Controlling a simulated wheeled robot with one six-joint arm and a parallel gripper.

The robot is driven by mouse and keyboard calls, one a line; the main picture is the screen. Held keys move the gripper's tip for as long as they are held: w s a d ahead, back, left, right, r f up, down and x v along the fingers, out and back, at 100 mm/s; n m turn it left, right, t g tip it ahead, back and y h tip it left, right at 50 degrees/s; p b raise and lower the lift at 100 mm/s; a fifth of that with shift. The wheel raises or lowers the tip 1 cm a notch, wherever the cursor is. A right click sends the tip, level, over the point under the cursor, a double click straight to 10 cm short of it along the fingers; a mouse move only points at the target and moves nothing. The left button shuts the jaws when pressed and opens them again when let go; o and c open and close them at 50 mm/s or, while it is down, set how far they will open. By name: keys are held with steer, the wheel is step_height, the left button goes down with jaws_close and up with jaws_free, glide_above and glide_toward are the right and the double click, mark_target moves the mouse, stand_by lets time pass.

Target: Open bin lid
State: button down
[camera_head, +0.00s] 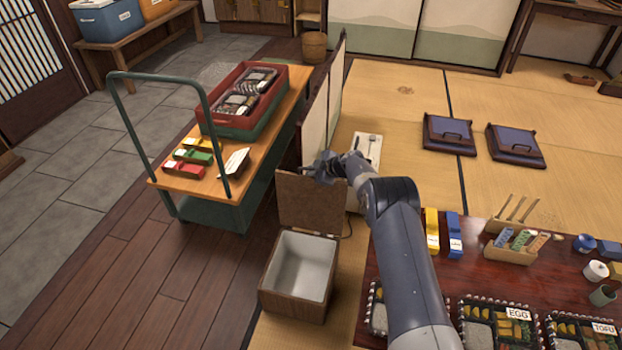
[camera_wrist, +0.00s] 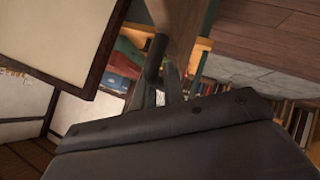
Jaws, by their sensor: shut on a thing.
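The bin (camera_head: 296,305) is a brown wooden box with a pale, empty-looking inside, on the floor left of the low table. Its brown lid (camera_head: 308,204) stands up about vertical at the bin's back edge, so the opening is uncovered. My gripper (camera_head: 326,167) is at the lid's upper right edge and is shut on it. In the wrist view my gripper's fingers (camera_wrist: 157,95) reach up to a dark rounded piece and a brown wooden strip, seemingly the lid's edge. The exact contact is partly hidden by the gripper's dark body.
A cart (camera_head: 255,165) with a green handle, a red crate (camera_head: 216,118) and coloured boxes stands to the left. A white folding screen (camera_head: 318,110) stands close behind the lid. The low table (camera_head: 455,270) with bento boxes is at the right. Wooden floor left of the bin is clear.

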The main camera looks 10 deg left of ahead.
steer(key=shift+w, duration=0.45)
steer(key=c, duration=1.5)
jaws_free()
steer(key=shift+f, duration=0.15)
steer(key=shift+s, duration=0.1)
steer(key=shift+d, duration=0.1)
steer(key=shift+s+d+r, duration=0.15)
steer(key=shift+d+r, duration=0.05)
steer(key=p+v, duration=0.1)
steer(key=v, duration=0.9)
steer(key=shift+r+p, duration=0.4)
